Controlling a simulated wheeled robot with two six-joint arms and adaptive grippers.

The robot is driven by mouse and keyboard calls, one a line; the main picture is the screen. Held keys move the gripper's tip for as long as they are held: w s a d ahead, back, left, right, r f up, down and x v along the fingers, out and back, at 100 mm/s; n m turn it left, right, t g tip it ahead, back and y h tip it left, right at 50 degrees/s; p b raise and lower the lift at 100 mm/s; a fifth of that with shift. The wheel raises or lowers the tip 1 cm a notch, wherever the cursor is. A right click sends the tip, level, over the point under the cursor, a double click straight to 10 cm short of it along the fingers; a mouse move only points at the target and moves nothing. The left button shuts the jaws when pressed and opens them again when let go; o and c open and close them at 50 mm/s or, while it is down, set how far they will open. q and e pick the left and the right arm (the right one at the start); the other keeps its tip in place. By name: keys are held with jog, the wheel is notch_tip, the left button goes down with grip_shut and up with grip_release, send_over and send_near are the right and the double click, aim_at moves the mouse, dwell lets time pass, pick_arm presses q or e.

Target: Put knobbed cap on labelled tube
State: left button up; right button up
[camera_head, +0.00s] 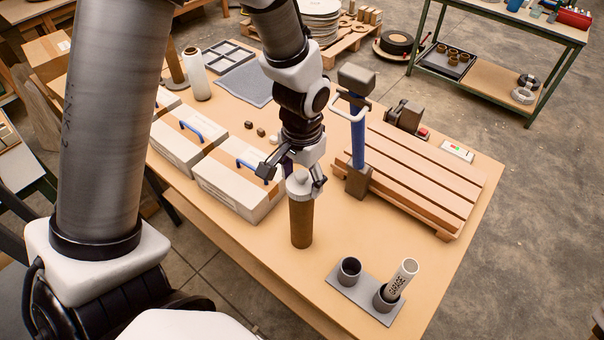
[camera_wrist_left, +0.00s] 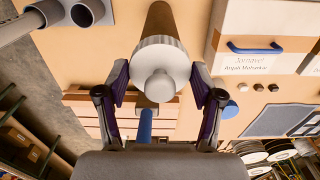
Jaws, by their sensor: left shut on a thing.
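The knobbed cap (camera_head: 300,186) is a pale grey-white disc with a round knob. It shows large in the left wrist view (camera_wrist_left: 158,56). It is at the top of an upright brown tube (camera_head: 301,224); I cannot tell whether it rests on the tube. My left gripper (camera_head: 294,181) points down over the cap and is shut on it, with a finger on either side (camera_wrist_left: 160,84). The labelled tube (camera_head: 402,277) is white with dark print and open at the top. It leans in the right cup of a grey two-cup holder (camera_head: 345,293). My right gripper is not in view.
The holder's left cup (camera_head: 349,270) looks empty. A blue-columned press (camera_head: 358,140) stands behind my gripper beside a slatted wooden platform (camera_head: 420,175). Cartons with blue handles (camera_head: 235,185) lie to the left. The tabletop between brown tube and holder is clear.

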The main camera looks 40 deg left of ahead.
pick_arm(q)
jog(key=shift+f, duration=0.15)
jog(key=o, duration=0.9)
jog(key=shift+c, duration=0.2)
notch_tip(320, 180, up, 12)
